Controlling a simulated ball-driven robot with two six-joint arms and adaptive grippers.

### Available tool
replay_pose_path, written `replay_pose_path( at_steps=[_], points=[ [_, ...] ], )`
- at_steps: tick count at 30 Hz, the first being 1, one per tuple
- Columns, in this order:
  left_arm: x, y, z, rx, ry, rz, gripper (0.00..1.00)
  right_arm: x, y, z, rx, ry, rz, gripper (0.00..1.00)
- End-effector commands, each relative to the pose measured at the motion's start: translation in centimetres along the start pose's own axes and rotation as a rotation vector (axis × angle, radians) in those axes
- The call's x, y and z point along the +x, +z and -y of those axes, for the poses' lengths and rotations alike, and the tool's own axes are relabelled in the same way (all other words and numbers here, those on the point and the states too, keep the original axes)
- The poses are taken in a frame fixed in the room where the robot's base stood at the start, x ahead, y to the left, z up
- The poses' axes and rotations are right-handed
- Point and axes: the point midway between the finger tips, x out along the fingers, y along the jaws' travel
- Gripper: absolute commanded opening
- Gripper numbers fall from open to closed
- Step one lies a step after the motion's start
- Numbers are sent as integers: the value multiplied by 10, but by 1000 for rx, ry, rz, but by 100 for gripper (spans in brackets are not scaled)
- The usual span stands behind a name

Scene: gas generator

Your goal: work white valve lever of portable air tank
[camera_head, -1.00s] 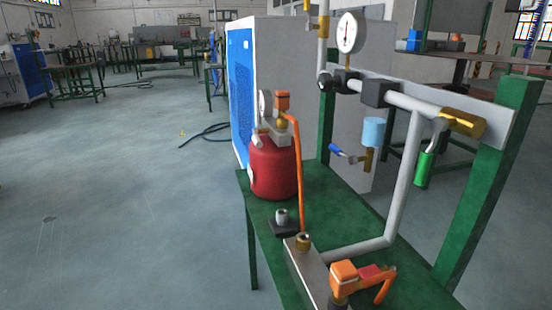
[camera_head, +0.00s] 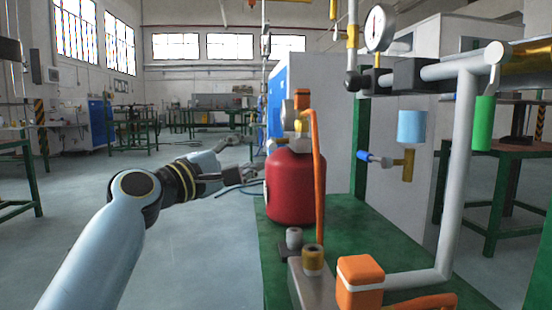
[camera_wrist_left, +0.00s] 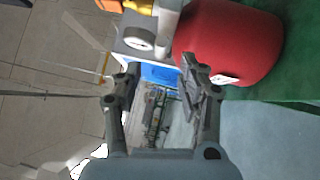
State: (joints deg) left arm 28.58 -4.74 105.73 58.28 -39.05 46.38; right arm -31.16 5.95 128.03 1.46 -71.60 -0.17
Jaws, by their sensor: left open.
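The portable air tank (camera_head: 293,188) is a red cylinder standing on the green table, with a pale fitting, a gauge and an orange-capped part on top. A small whitish lever-like piece (camera_head: 277,143) sticks out to the left of the tank's top; in the wrist view a white piece (camera_wrist_left: 168,22) shows beside the tank (camera_wrist_left: 232,40). My left gripper (camera_head: 246,158) is open and empty, left of the tank and apart from it. In the wrist view the fingers (camera_wrist_left: 160,66) are spread, with the tank beyond the right finger. My right gripper is not in view.
An orange hose (camera_head: 319,180) runs down the tank's right side. A white and blue cabinet (camera_head: 335,110) is behind. The floor left of the table (camera_head: 275,240) is open.

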Motion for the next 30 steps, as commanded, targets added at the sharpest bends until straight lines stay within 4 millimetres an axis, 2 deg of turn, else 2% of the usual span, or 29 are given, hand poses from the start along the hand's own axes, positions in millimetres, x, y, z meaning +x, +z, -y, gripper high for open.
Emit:
replay_pose_path(
  at_steps=[6,12,16,24,30],
  points=[
    [46,-1,5,-2,-3,-1,40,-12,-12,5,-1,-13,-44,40],
    [74,-1,5,-1,-4,-3,40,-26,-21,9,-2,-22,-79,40],
    [83,-1,3,1,-3,-3,40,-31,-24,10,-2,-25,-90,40],
    [84,-1,2,2,-4,-3,40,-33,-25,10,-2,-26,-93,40],
    [84,-1,2,2,-4,-3,15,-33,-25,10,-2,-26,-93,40]
  ],
)
